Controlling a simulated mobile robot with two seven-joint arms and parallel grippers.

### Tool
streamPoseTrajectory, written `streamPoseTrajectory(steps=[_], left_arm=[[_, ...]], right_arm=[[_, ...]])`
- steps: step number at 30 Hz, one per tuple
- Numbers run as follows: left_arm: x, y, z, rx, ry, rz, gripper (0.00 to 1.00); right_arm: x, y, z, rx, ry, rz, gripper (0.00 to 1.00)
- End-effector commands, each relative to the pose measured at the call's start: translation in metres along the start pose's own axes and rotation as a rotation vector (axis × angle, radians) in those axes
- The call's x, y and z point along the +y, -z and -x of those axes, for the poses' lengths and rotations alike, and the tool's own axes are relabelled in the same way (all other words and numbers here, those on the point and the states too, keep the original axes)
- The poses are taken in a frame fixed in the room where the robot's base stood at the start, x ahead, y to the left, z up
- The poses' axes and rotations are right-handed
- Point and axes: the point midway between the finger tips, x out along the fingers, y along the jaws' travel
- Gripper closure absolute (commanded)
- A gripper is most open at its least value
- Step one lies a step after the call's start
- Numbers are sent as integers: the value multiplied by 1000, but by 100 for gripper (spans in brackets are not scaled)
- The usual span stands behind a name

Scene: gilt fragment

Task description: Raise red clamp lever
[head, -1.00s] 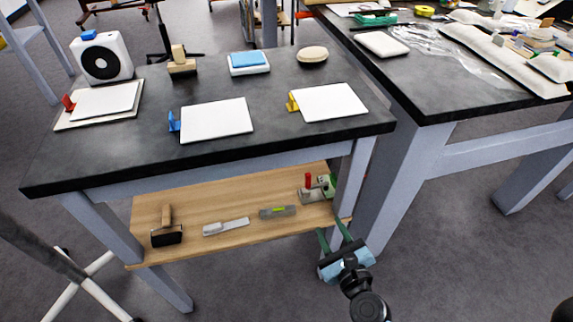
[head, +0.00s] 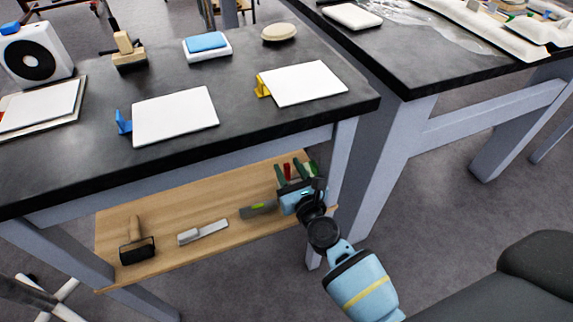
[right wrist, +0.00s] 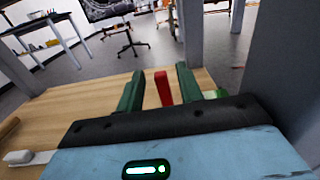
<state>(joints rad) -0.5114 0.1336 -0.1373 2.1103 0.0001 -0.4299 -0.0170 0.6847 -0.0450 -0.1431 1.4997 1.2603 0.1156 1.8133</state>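The red clamp lever (right wrist: 163,88) stands upright on the wooden lower shelf (head: 170,205). In the right wrist view it shows between the two green fingers of my right gripper (right wrist: 158,82), with gaps on both sides. In the head view the red lever (head: 287,171) shows just beyond my right gripper (head: 283,174), at the shelf's right end. The gripper is open. The clamp's base is mostly hidden behind the gripper. A green part (head: 311,168) shows to the right of the lever. My left gripper is not in view.
A table leg (head: 342,165) stands close to the right of my right gripper. The dark tabletop (head: 240,105) is above the shelf.

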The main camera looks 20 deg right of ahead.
Motion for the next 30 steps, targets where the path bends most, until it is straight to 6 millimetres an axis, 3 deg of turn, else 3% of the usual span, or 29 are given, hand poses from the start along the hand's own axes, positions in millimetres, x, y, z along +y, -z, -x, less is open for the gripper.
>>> streamPoseTrajectory(steps=[6,15,23,30], left_arm=[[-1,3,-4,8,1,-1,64],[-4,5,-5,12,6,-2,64],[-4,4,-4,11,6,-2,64],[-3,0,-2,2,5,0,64]], right_arm=[[0,1,-16,1,0,0,64],[0,0,-18,1,0,0,64],[0,0,-18,1,0,0,98],[0,0,-17,1,0,7,100]])
